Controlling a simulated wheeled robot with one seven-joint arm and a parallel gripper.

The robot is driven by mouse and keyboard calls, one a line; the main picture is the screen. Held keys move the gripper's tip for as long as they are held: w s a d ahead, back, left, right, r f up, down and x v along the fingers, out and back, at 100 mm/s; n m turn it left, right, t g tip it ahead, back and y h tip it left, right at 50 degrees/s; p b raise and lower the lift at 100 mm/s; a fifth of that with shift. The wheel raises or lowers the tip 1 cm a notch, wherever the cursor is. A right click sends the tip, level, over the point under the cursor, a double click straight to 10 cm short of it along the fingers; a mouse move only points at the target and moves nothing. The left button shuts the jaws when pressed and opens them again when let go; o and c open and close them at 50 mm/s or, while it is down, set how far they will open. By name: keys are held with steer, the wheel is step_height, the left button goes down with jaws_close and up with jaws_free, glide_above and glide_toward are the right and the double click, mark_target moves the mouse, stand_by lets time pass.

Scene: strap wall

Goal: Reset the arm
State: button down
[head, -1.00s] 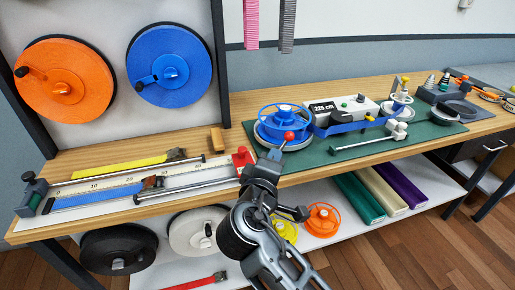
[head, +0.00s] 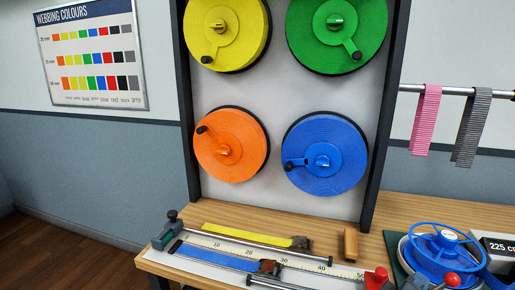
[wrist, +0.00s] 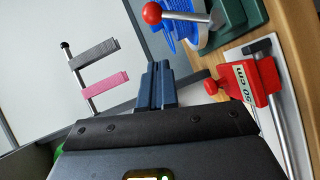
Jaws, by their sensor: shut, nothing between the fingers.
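My gripper (wrist: 156,84) shows in the wrist view with its two dark blue-grey fingers together and nothing between them. It points past a red stop block labelled 50 cm (wrist: 246,82), to its right in the picture, and a red ball knob (wrist: 152,13) above. No contact with either is visible. In the head view most of my arm is out of frame. A small grey piece at the bottom right edge may be part of it, but I cannot tell.
The bench holds a measuring rail (head: 215,253), a wooden block (head: 350,244) and a blue handwheel (head: 440,247). A rack above carries yellow, green, orange (head: 232,160) and blue (head: 340,165) reels. Pink (head: 425,120) and grey (head: 470,132) straps hang at right.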

steer(key=s+a+f+t+y, duration=0.1)
steer(key=s+a+f+y, duration=0.2)
steer(key=s, duration=0.4)
steer(key=s+a+f+n+t+y, duration=0.1)
steer(key=s+a+f+y, duration=0.1)
steer(key=s+f+y, duration=0.4)
steer(key=s+a+f+y, duration=0.1)
steer(key=s+a+f, duration=0.15)
steer(key=s, duration=0.45)
steer(key=s+a+r+m+t+y, duration=0.1)
steer(key=s+r+m, duration=0.2)
steer(key=s+r, duration=0.2)
steer(key=s+a+r+m+t+y, duration=0.1)
steer(key=s+r+m, duration=0.2)
steer(key=s, duration=0.9)
step_height(320, 180, up, 3)
steer(key=shift+r+m+t+y, duration=0.2)
steer(key=shift+m+t+y, duration=0.1)
steer(key=shift+y, duration=0.1)
